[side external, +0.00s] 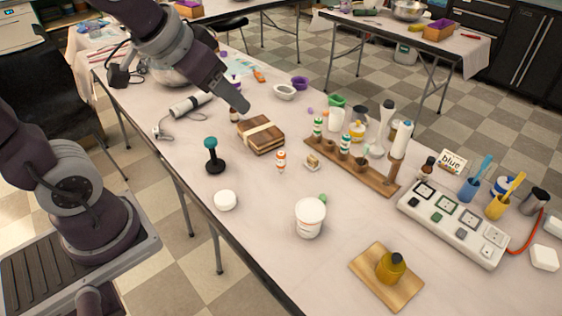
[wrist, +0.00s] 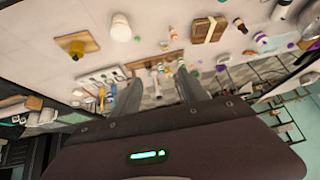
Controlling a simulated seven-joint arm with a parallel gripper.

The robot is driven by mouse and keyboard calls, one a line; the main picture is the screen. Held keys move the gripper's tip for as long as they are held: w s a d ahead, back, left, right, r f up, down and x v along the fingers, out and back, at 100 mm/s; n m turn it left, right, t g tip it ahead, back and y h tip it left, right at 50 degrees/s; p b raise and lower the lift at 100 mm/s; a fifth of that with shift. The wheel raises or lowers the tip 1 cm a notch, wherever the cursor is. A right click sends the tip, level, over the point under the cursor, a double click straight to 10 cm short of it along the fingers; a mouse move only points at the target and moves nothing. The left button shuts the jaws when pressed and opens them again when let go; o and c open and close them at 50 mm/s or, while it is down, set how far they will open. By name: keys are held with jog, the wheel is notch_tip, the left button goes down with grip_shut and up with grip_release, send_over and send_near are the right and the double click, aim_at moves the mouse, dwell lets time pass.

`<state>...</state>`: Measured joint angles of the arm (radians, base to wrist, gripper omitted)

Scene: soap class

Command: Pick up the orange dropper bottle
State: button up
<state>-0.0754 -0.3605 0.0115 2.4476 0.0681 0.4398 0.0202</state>
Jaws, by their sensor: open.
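A small white bottle with orange bands (side external: 281,161) stands upright on the table beside the wooden block; it looks like the orange dropper bottle. It also shows in the wrist view (wrist: 173,33). A second, plainly orange small item (side external: 259,75) lies farther back; its kind is too small to tell. My gripper (side external: 240,103) is above the table, up and to the left of the banded bottle and apart from it. In the wrist view my gripper (wrist: 155,78) has its two fingers apart with nothing held between them.
The strapped wooden block (side external: 261,136), white tub (side external: 310,218) and dark teal-topped stamp (side external: 212,157) stand near the banded bottle. A wooden rack (side external: 372,178) with green-banded bottles lies to the right. A power strip (side external: 452,225) and yellow bottle (side external: 390,267) are nearer the front right.

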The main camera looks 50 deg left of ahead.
jog(key=w+a+f+t, duration=0.1)
jog(key=w+a+f, duration=0.15)
jog(key=w, duration=0.35)
jog(key=w+a+f, duration=0.2)
jog(key=w+f, duration=0.2)
jog(key=w, duration=0.2)
jog(key=t, duration=0.4)
send_over(278, 155)
jog(key=f, duration=1.9)
jog(key=shift+w+d, duration=0.1)
jog(key=shift+w, duration=0.15)
jog(key=shift+t, duration=0.7)
jog(key=s+f, duration=0.1)
jog(key=f, duration=0.2)
jog(key=s+f, duration=0.1)
jog(key=f, duration=0.1)
jog(key=shift+s+f, duration=0.35)
jog(key=shift+w+f, duration=0.15)
jog(key=shift+f, duration=0.05)
jog(key=x, duration=0.6)
jog(key=shift+w+f, duration=0.15)
jog(key=shift+f, duration=0.2)
grip_shut()
